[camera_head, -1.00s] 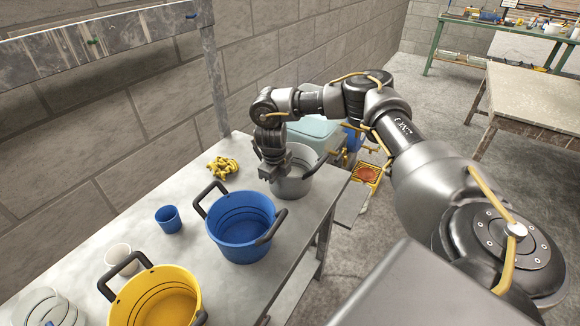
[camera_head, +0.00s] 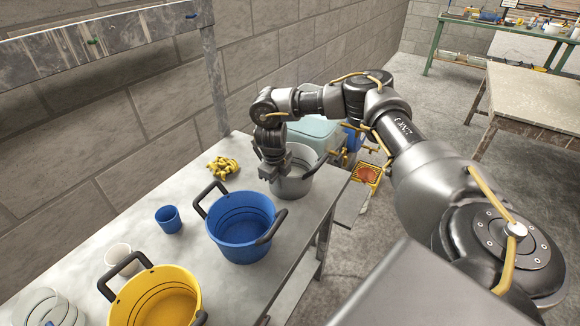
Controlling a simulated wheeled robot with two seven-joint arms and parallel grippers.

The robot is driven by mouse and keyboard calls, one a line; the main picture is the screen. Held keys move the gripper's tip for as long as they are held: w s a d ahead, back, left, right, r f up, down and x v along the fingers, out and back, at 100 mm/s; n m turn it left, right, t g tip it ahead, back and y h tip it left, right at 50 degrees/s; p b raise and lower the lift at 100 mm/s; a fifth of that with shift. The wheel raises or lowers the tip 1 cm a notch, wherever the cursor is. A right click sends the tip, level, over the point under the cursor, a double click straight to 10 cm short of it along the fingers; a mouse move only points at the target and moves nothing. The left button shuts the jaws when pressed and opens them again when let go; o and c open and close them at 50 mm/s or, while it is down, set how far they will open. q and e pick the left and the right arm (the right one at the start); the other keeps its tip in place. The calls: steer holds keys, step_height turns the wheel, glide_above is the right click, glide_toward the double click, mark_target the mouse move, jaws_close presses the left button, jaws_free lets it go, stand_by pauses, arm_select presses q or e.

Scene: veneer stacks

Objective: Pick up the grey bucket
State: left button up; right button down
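The grey bucket (camera_head: 295,186) stands upright near the far right end of the grey table. A dark handle shows at its right rim. My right gripper (camera_head: 272,176) points down at the bucket's left side and covers part of its rim. The fingers are small and dark here, so I cannot tell whether they are open or shut, or whether they touch the bucket. My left gripper is not in the view.
A blue bucket (camera_head: 240,238) with dark handles stands left of the grey one. A yellow bucket (camera_head: 155,300), a blue cup (camera_head: 168,219), a white cup (camera_head: 118,256) and a yellow object (camera_head: 223,167) share the table (camera_head: 190,262). A wall runs behind.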

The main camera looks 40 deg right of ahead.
steer(key=shift+w+r, duration=0.1)
steer(key=shift+r, duration=0.1)
stand_by(0.4)
steer(key=shift+r+b, duration=0.3)
steer(key=shift+r, duration=4.45)
